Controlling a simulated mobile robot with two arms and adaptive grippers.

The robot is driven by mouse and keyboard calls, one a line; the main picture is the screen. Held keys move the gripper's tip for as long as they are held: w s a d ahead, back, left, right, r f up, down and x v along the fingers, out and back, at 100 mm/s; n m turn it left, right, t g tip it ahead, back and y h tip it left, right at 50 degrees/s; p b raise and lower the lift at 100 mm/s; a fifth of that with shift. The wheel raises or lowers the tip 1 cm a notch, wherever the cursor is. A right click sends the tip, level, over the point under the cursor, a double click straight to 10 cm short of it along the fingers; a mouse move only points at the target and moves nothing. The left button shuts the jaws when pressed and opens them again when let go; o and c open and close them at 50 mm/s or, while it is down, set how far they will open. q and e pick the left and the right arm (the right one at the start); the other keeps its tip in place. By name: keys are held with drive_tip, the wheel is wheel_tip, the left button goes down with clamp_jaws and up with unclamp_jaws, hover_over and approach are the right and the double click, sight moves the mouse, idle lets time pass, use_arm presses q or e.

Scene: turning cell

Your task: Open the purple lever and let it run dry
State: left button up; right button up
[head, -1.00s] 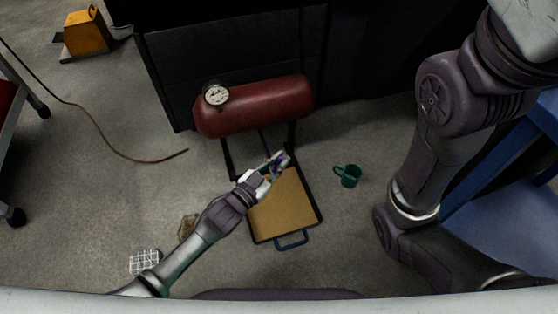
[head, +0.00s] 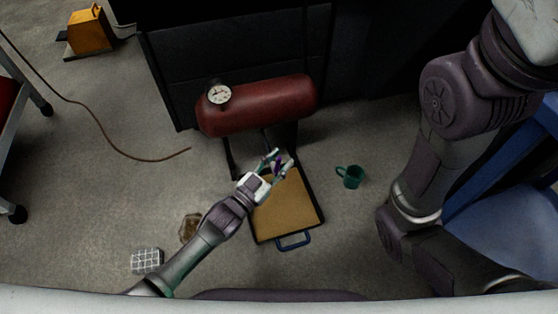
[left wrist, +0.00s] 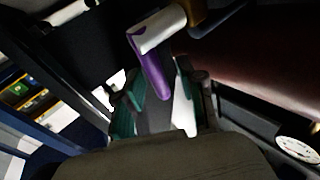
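The purple lever (head: 278,168) shows small between the fingers of my left gripper (head: 279,159), below the red tank (head: 265,105). In the left wrist view the lever (left wrist: 156,78) hangs from a pale metal fitting. Its lower end lies between the spread fingertips of the left gripper (left wrist: 160,97), with gaps on both sides. The gripper is open; I cannot tell whether a finger touches the lever. A black-rimmed tray (head: 285,215) with a tan bottom lies on the floor below. My right gripper is out of view; only part of that arm shows.
A dial gauge (head: 219,94) sits on the tank's left end. A green mug (head: 350,177) stands right of the tray. A checked cloth-like item (head: 146,261) and a brown lump (head: 189,228) lie at left. A hose (head: 110,148) crosses the floor. A dark cabinet (head: 225,55) stands behind.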

use_arm(q)
drive_tip(key=shift+s+a+f, duration=0.1)
drive_tip(key=shift+s+a, duration=0.05)
drive_tip(key=shift+s, duration=0.05)
drive_tip(key=v, duration=1.1)
drive_tip(key=shift+s+a, duration=0.15)
